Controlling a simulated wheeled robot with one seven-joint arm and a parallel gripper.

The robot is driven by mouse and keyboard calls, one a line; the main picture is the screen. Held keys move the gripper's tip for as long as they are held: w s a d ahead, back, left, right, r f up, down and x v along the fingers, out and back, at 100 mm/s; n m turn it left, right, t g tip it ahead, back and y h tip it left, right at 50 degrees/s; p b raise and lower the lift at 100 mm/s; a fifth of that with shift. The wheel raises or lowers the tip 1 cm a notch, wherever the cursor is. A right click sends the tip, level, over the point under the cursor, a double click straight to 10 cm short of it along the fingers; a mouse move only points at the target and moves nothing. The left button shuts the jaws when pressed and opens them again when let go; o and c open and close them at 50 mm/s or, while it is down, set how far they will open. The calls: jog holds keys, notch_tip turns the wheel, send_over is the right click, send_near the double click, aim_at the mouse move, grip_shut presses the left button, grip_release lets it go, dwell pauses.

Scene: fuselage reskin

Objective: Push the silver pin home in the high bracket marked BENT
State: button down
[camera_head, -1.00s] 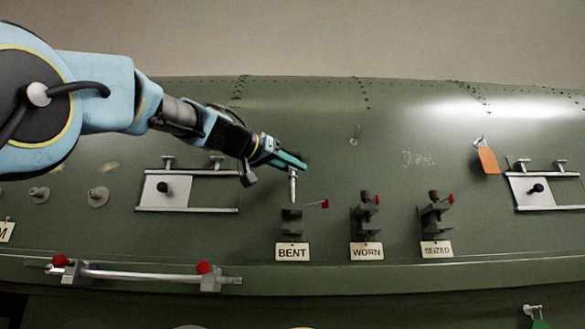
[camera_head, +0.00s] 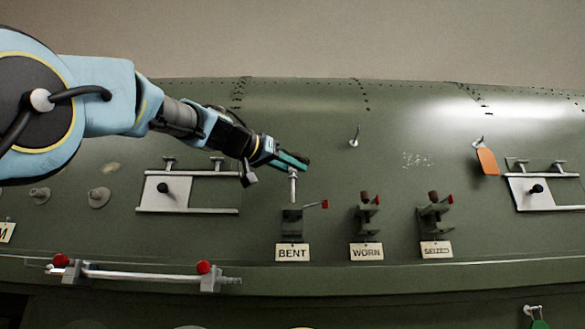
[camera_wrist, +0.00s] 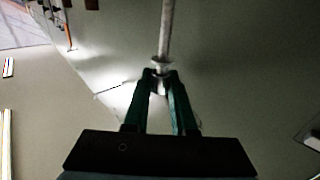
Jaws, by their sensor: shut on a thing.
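My gripper (camera_head: 292,162) is shut on the silver pin (camera_head: 293,188), which hangs upright below the fingers. The pin's lower end is just above the dark bracket (camera_head: 292,221) with the BENT tag (camera_head: 292,253); a small gap seems to show between them. In the wrist view the fingertips of my gripper (camera_wrist: 160,80) close around the collar of the silver pin (camera_wrist: 166,32), and the shaft runs away from them. The bracket cannot be made out in the wrist view.
To the right stand the WORN bracket (camera_head: 366,218) and the SEIZED bracket (camera_head: 435,216), each with a red-tipped piece. A railed plate (camera_head: 187,192) is at left. A silver rod with red knobs (camera_head: 140,274) lies below. The panel above the brackets is largely clear.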

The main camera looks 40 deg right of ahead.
aim_at(292, 194)
jog(key=shift+f+b, duration=3.5)
jog(key=shift+b, duration=0.25)
jog(key=c, duration=0.7)
grip_release()
jog(key=shift+o, duration=0.2)
jog(key=shift+s+a+b, duration=0.15)
jog(key=shift+a+b, duration=0.5)
jog(key=shift+a, duration=0.6)
jog(key=shift+s+a+b, duration=0.1)
jog(key=shift+a+b, duration=0.55)
jog(key=shift+a, duration=0.6)
